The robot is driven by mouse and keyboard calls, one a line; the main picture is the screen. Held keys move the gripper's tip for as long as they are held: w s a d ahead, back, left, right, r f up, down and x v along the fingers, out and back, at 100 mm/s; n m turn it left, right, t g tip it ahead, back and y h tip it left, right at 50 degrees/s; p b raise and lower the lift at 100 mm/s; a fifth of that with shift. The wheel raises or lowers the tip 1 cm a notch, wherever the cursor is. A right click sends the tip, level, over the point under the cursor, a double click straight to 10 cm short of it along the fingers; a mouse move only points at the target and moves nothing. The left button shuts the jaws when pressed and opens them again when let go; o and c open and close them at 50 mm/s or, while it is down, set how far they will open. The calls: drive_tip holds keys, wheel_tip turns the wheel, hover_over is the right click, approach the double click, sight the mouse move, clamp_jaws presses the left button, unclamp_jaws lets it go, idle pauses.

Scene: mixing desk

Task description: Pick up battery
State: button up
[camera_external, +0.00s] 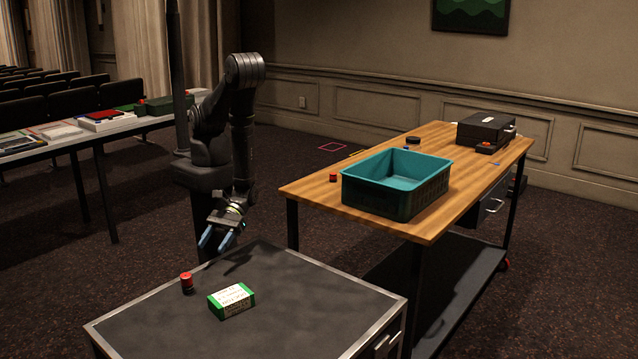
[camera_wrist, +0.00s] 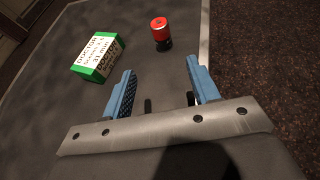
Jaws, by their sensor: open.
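A small red and black cylinder (camera_external: 187,282), which looks like the battery, stands upright on the dark grey table (camera_external: 300,320) near its left side. In the wrist view the cylinder (camera_wrist: 160,34) stands beyond the fingertips, roughly in line with the gap between them. My gripper (camera_external: 215,240) has blue fingers, spread apart with nothing between them. It hangs near the table's back left edge, apart from the cylinder. The fingers also show in the wrist view (camera_wrist: 163,78).
A green and white box (camera_external: 231,300) lies right of the cylinder; it also shows in the wrist view (camera_wrist: 98,55). A wooden table (camera_external: 440,225) at right holds a teal crate (camera_external: 395,205), a small red object (camera_external: 333,178) and a black case (camera_external: 484,130).

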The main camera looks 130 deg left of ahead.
sight(187, 282)
drive_tip(key=x, duration=1.5)
drive_tip(key=shift+s+d, duration=0.15)
drive_tip(key=shift+s, duration=0.05)
drive_tip(key=shift+r, duration=0.1)
drive_tip(key=c, duration=1.1)
drive_tip(key=shift+c, duration=0.2)
drive_tip(key=shift+r, duration=0.15)
